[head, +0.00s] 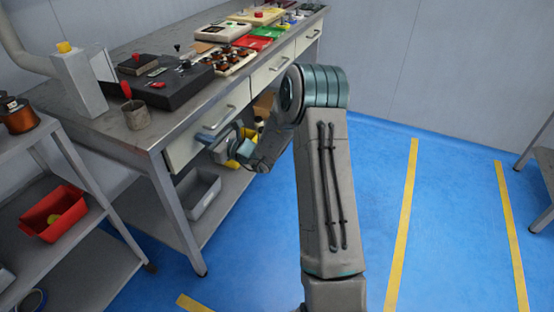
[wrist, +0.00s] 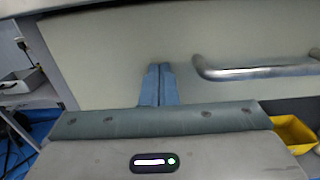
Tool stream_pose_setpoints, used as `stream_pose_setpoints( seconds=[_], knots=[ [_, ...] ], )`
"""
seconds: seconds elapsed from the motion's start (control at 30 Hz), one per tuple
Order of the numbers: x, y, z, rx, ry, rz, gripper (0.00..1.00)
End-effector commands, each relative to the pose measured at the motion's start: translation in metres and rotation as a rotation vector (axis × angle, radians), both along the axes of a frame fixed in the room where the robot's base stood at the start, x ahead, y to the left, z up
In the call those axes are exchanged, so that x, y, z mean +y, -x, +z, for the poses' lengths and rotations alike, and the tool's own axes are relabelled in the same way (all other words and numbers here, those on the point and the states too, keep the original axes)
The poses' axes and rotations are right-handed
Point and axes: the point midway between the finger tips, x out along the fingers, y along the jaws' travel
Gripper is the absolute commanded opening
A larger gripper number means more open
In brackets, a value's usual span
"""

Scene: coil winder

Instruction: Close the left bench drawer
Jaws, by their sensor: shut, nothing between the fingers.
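The left bench drawer (head: 186,147) is the nearest of the drawers under the bench top. Its pale front looks nearly in line with the bench edge; I cannot tell whether a small gap is left. In the wrist view the drawer front (wrist: 105,55) fills most of the picture, with its bar handle (wrist: 255,70) to the right of my fingers.
The bench top (head: 95,122) holds a black box, a cup and several trays. A grey bin (head: 205,200) and a yellow bin (wrist: 293,135) sit below the drawers. A shelf with a red bin (head: 38,226) stands at left. Blue floor (head: 375,200) is clear at right.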

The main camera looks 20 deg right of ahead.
Motion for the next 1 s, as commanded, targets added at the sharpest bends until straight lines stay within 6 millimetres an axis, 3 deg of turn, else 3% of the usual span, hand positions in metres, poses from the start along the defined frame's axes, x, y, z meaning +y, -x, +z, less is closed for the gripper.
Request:
stream_pose_setpoints(
  seconds=[0.17,0.63,0.8,1.0],
  knots=[
    [-0.008,0.01,0.006,-0.009,-0.005,0.008,0.0],
    [-0.082,0.082,0.003,-0.002,-0.003,-0.003,0.0],
    [-0.092,0.094,0.002,-0.003,-0.001,0.001,0.0],
    [-0.09,0.099,0.006,-0.006,0.007,0.014,0.0]
  ],
)
